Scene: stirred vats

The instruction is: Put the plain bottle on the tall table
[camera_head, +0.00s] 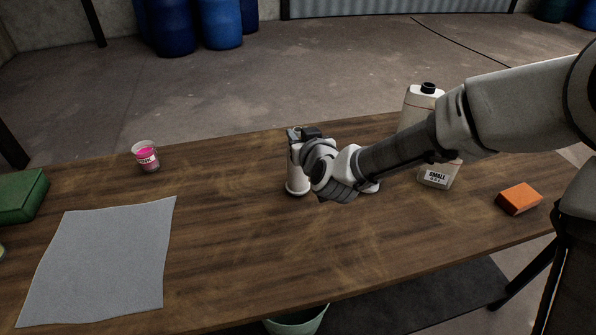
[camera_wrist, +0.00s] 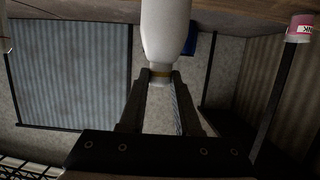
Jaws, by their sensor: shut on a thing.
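A plain white bottle (camera_head: 297,181) with no visible label is upright at the middle of the wooden table (camera_head: 230,250). Its base is at the tabletop; I cannot tell whether it touches. My gripper (camera_head: 302,136) is shut on the bottle's neck, and my wrist hides part of the bottle. In the wrist view the bottle (camera_wrist: 166,30) hangs from the top of the upside-down picture. There both fingers of my gripper (camera_wrist: 161,78) close on its neck, at a yellowish ring. I cannot tell whether this table is the tall one.
A labelled cream jug (camera_head: 436,176) stands behind my arm, with a whitish thing (camera_head: 371,187) partly hidden beside it. An orange block (camera_head: 519,198) lies right. A pink-labelled cup (camera_head: 147,157), grey cloth (camera_head: 105,260) and green box (camera_head: 22,195) are left. The front middle is clear.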

